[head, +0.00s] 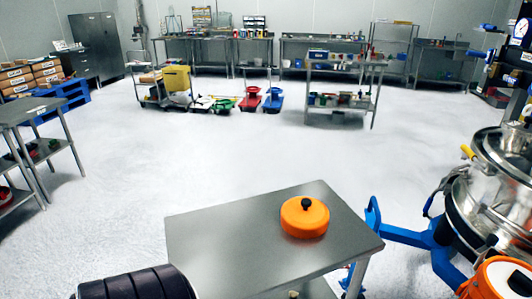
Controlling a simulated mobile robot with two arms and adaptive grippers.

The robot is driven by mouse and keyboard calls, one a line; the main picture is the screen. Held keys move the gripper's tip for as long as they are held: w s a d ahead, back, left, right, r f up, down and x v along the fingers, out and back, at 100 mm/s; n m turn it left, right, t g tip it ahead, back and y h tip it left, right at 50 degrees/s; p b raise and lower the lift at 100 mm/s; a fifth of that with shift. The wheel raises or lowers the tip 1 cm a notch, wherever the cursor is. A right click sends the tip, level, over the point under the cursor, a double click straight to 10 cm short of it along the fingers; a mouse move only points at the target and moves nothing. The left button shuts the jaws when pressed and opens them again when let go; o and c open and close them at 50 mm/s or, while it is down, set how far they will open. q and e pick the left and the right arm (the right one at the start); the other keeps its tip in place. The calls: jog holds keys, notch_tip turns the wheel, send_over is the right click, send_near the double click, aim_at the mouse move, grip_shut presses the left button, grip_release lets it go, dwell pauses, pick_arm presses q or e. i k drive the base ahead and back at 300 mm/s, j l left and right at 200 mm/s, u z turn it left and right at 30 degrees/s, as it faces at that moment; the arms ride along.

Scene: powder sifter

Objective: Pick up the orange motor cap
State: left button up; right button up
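The orange motor cap (304,220) is a round, shallow orange lid with a black knob on top. It rests upright on the grey metal table (230,245) in the lower middle of the head view, towards the table's right side. Nothing touches it from above. Neither of my grippers shows in the head view.
A steel powder sifter (508,165) on a blue frame (408,237) stands right of the table. An orange and white part (500,280) sits at the bottom right corner. A metal side table (28,112) stands at left. Open floor (225,150) lies beyond the table.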

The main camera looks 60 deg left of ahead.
aim_at(307, 218)
jog(key=u, duration=1.45)
jog(key=j+u, duration=0.25)
jog(key=u, duration=0.25)
